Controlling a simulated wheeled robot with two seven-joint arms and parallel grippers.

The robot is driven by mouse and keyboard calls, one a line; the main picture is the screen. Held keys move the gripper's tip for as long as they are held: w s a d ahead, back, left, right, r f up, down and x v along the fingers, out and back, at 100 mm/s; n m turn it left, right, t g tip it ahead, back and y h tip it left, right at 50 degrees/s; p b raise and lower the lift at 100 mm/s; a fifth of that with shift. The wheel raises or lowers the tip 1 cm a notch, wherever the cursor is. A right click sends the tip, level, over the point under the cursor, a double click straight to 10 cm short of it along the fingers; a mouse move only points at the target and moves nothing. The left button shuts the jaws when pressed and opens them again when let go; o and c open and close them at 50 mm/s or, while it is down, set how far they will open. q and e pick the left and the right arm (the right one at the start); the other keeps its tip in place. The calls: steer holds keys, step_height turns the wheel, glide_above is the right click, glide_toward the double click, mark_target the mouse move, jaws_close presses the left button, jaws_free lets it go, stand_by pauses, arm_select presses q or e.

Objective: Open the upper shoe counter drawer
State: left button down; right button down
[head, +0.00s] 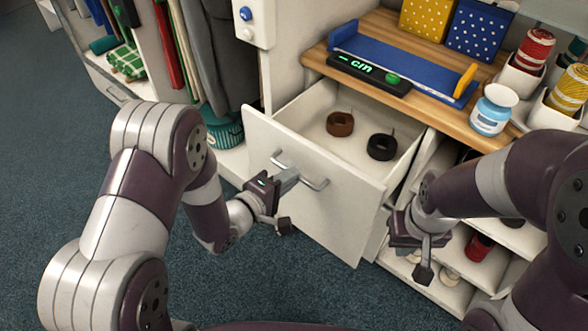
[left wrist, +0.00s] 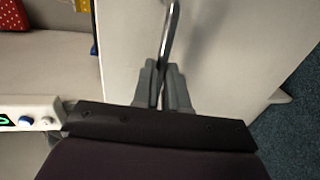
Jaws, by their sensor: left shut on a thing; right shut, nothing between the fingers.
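The upper shoe counter drawer (head: 330,215) is pulled out in the head view, its white front standing well away from the cabinet. A brown coiled belt (head: 340,124) and a black coiled belt (head: 381,147) lie inside it. My left gripper (head: 290,177) is shut on the drawer's metal bar handle (head: 315,184). The left wrist view shows its grey fingers (left wrist: 165,88) closed around the handle bar (left wrist: 171,35). My right gripper (head: 424,265) is shut and empty, hanging right of the drawer front, before the lower shelves.
The wooden counter top (head: 400,42) above holds a blue measuring device (head: 400,65), a blue-white jar (head: 493,109) and thread spools. Open shelves (head: 505,240) with small items lie at right. Hanging clothes (head: 215,50) are at left. Dark carpet (head: 50,130) is clear in front.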

arm_select(q)
steer(key=shift+s+a, duration=0.25)
steer(key=shift+s, duration=0.15)
steer(key=c, duration=1.2)
jaws_free()
steer(key=shift+o, duration=0.2)
steer(key=p+v, duration=0.2)
steer(key=v, duration=1)
steer(key=shift+s, duration=0.25)
steer(key=shift+w+a, duration=0.1)
steer(key=shift+a, duration=0.1)
